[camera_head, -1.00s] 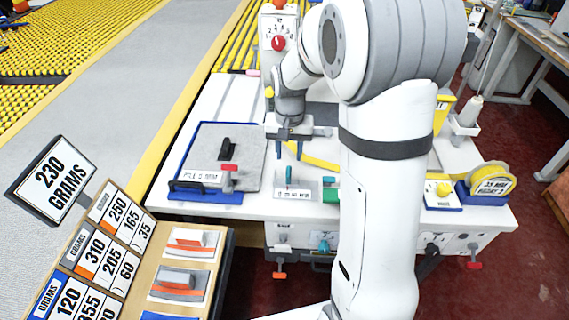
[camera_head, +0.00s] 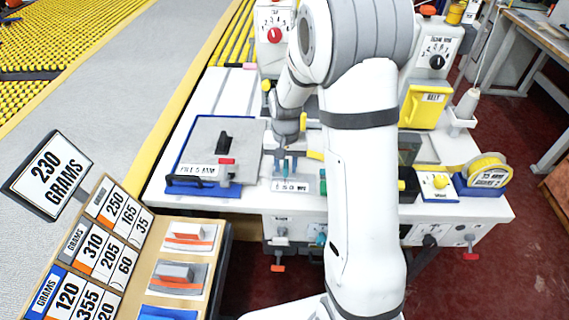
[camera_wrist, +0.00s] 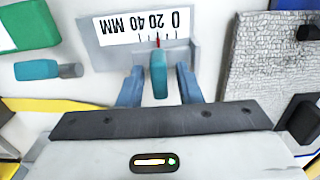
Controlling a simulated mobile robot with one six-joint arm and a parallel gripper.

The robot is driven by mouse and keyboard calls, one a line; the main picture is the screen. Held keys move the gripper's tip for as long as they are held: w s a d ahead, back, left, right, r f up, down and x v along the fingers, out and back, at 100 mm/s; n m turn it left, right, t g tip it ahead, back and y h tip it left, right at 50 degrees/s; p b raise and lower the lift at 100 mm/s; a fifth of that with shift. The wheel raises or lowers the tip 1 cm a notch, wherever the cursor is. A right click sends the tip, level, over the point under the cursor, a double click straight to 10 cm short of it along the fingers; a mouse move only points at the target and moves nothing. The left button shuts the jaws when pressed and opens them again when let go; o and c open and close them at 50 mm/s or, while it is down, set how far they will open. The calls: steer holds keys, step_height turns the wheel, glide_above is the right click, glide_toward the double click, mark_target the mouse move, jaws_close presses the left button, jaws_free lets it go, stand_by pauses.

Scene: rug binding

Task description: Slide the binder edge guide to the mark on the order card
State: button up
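The edge guide's teal knob (camera_wrist: 158,75) stands on a grey plate with a red pointer (camera_wrist: 158,41) over a white millimetre scale (camera_wrist: 130,24) marked 0, 20, 40. The pointer is between the 0 and the 20. My gripper (camera_wrist: 159,88) is open, one blue finger on each side of the knob, with small gaps visible. In the head view my gripper (camera_head: 287,163) is down at the scale plate (camera_head: 291,186) on the white machine's front. I cannot make out which card is the order card.
A sign reading 230 GRAMS (camera_head: 48,174) and a number board (camera_head: 84,262) stand at left. A grey textured piece on a blue-edged tray (camera_head: 205,190) lies left of the gripper. A teal peg (camera_wrist: 40,70) and green block (camera_wrist: 25,25) are close by. A yellow tape roll (camera_head: 488,170) stands at right.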

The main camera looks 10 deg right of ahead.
jaws_close()
stand_by(0.3)
steer(key=shift+w+a, duration=0.15)
steer(key=shift+a, duration=0.4)
steer(key=shift+o, duration=0.7)
jaws_free()
steer(key=shift+d, duration=0.1)
step_height(320, 180, up, 8)
steer(key=shift+f, duration=0.1)
